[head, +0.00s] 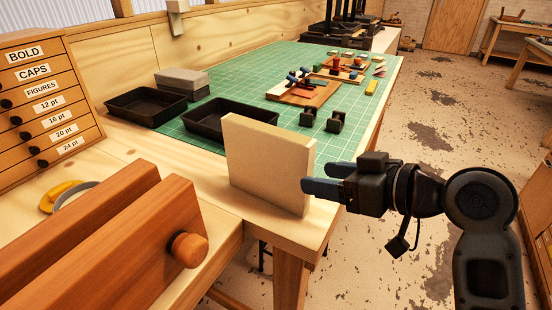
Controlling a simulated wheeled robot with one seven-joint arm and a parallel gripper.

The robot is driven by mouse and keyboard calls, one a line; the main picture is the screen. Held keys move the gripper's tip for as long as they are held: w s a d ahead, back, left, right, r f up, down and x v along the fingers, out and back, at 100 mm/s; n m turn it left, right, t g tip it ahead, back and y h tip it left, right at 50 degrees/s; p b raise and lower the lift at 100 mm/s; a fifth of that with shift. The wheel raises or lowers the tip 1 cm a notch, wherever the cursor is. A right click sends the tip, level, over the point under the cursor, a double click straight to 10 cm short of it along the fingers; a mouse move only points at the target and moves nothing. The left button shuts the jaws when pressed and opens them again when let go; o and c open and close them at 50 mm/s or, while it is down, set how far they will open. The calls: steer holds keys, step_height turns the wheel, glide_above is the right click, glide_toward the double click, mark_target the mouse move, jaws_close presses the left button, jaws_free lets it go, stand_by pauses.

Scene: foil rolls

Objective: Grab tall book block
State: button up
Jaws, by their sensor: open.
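The tall book block (265,165) is a cream, flat slab standing upright near the front corner of the wooden bench. Its broad face is toward me. My gripper (315,180) is at the right of the block, with its dark blue fingers pointing left at the block's right edge. The fingers are open, one above the other in the picture. The fingertips overlap or lie very near the block's right edge; I cannot tell whether they touch it. Nothing shows held between them.
A wooden press (110,240) with a round knob stands at front left. Black trays (145,103) lie behind the block on the green mat (355,100). Small dark blocks (335,121) and wooden boards with tools (304,93) lie farther back. Open floor (400,250) is at right.

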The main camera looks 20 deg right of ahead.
mark_target(294, 137)
step_height(294, 137, up, 8)
steer(key=w+n+y, duration=0.2)
steer(key=n, duration=0.1)
steer(key=shift+g, duration=0.5)
steer(key=shift+d+f+p+x, duration=0.15)
steer(key=shift+p+x, duration=0.25)
steer(key=shift+x, duration=0.8)
steer(key=shift+d+f+p+x, duration=0.1)
steer(key=shift+f+p+x, duration=0.2)
steer(key=shift+x, duration=0.9)
steer(key=shift+d+f+p+x, duration=0.1)
steer(key=shift+p+x, duration=0.35)
steer(key=shift+x, duration=0.75)
jaws_close()
steer(key=shift+r, duration=0.1)
